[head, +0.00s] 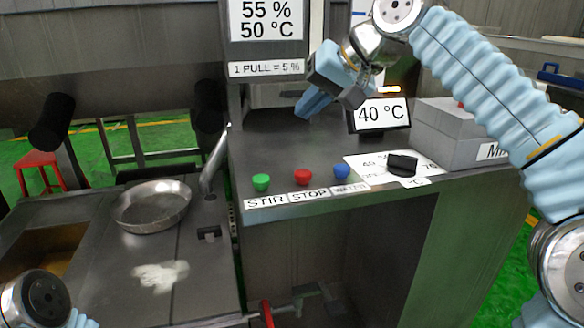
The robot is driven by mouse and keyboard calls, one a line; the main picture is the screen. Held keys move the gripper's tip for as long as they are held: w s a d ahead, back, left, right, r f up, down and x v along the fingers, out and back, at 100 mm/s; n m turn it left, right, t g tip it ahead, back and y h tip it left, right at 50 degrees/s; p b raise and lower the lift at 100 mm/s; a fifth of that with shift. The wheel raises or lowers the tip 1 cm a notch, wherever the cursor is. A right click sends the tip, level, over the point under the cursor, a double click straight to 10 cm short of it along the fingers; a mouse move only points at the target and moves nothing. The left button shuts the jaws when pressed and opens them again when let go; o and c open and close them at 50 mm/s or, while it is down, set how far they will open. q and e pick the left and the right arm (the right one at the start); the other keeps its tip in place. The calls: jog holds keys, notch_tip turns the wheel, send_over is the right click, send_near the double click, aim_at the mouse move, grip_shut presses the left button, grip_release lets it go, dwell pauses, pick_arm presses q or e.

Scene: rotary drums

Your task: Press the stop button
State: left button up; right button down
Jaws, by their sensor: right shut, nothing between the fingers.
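The stop button is the red button (302,177) near the front edge of the grey counter, above the label STOP (309,195). A green button (261,182) above the label STIR is to its left, and a blue button (342,171) above a partly blurred label is to its right. My right gripper (304,112) is shut and empty. Its blue fingertips are above the counter, behind the red button in the picture and apart from it. Part of my left arm shows at the bottom left, but its gripper is out of view.
A black knob (402,164) on a white dial stands right of the buttons. Behind it are a 40 °C display (381,114) and a grey box (455,135). A metal lever (214,160) rises left of the counter, near a steel pan (152,205). The counter around the buttons is clear.

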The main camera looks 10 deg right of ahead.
jog(key=b, duration=0.2)
send_over(308, 174)
notch_tip(308, 174, down, 7)
jog(key=shift+w+f, duration=0.1)
jog(key=shift+f, duration=0.05)
jog(key=shift+f+b, duration=0.55)
jog(key=shift+f, duration=0.25)
dwell(1.5)
jog(key=shift+f+b, duration=0.3)
jog(key=shift+f, duration=0.1)
jog(key=shift+f+b, duration=0.5)
jog(key=shift+f, duration=0.1)
dwell(0.7)
jog(key=shift+r, duration=0.1)
jog(key=shift+r+p, duration=0.95)
jog(key=shift+p, duration=0.1)
